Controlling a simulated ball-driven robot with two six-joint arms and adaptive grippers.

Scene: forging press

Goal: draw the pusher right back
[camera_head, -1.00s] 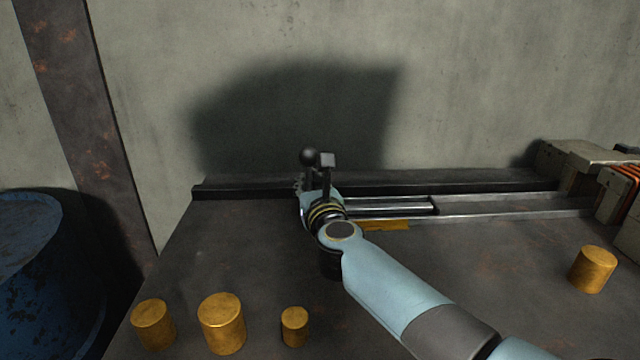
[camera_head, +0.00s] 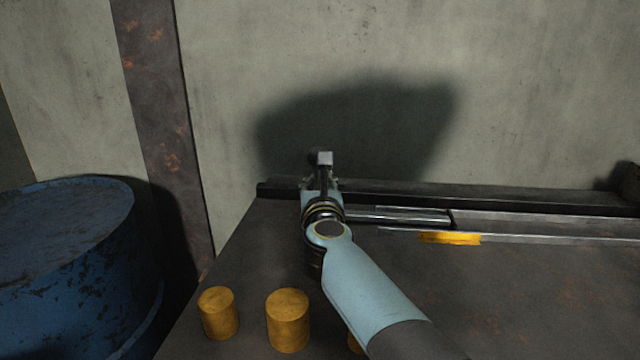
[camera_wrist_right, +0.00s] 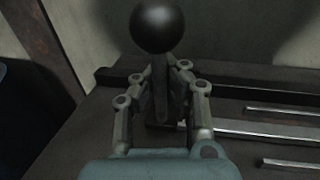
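The pusher's rod (camera_head: 405,215) lies between rails at the back of the bench. Its upright handle stem (camera_wrist_right: 160,92) carries a black ball knob (camera_wrist_right: 165,26) in the right wrist view. My right gripper (camera_wrist_right: 161,72) has a finger on each side of the stem, below the knob, and appears shut on it. In the head view my right gripper (camera_head: 321,184) is near the bench's left end, and its wrist and arm cover the handle. My left gripper is not in view.
Brass-coloured billets stand at the front left: a small one (camera_head: 218,313) and a larger one (camera_head: 288,320), with another mostly hidden by my arm. A yellow strip (camera_head: 450,238) lies by the front rail (camera_head: 540,238). A blue drum (camera_head: 65,260) stands left of the bench.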

